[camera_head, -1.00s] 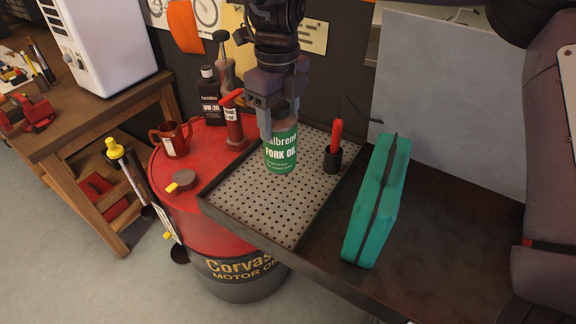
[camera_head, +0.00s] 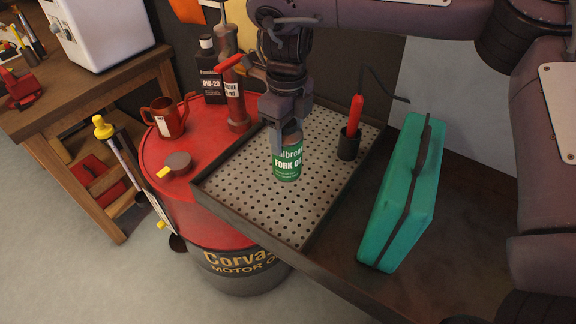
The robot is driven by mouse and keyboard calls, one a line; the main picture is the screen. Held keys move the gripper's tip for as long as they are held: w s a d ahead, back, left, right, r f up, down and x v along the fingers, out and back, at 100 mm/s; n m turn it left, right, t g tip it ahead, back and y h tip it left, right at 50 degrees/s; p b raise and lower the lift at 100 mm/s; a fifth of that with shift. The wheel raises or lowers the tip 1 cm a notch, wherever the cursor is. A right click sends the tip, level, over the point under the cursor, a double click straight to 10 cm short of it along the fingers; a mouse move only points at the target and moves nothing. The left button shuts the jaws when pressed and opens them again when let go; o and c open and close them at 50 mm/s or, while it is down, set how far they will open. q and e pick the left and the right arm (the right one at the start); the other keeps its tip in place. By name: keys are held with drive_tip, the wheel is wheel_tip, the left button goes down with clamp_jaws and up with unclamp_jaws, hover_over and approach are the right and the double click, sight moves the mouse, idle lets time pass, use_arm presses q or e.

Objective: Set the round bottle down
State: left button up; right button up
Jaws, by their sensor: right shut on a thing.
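The round bottle (camera_head: 288,164) is a green and silver can labelled fork oil. It appears upright on or just above the perforated tray (camera_head: 235,207); I cannot tell whether its base touches. My right gripper (camera_head: 284,135) comes down from above and is shut on the bottle's upper part, hiding its top and part of its left side. My left gripper is not in view.
A black cup (camera_head: 348,146) with a red-handled tool stands right of the bottle. A teal case (camera_head: 403,200) stands further right on the dark bench. Left is a red drum (camera_head: 204,142) with a dark oil bottle (camera_head: 209,78), a red pump (camera_head: 235,108) and a red jug (camera_head: 167,120).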

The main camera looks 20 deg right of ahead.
sight(287, 168)
wheel_tip(287, 168, down, 6)
drive_tip(key=shift+f, duration=0.1)
wheel_tip(287, 168, down, 3)
drive_tip(key=shift+s+r, duration=0.1)
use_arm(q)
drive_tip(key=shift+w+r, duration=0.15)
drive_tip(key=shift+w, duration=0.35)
use_arm(e)
drive_tip(key=shift+f, duration=0.6)
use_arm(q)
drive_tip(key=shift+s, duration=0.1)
use_arm(e)
drive_tip(key=o, duration=1.6)
drive_tip(key=shift+f, duration=0.1)
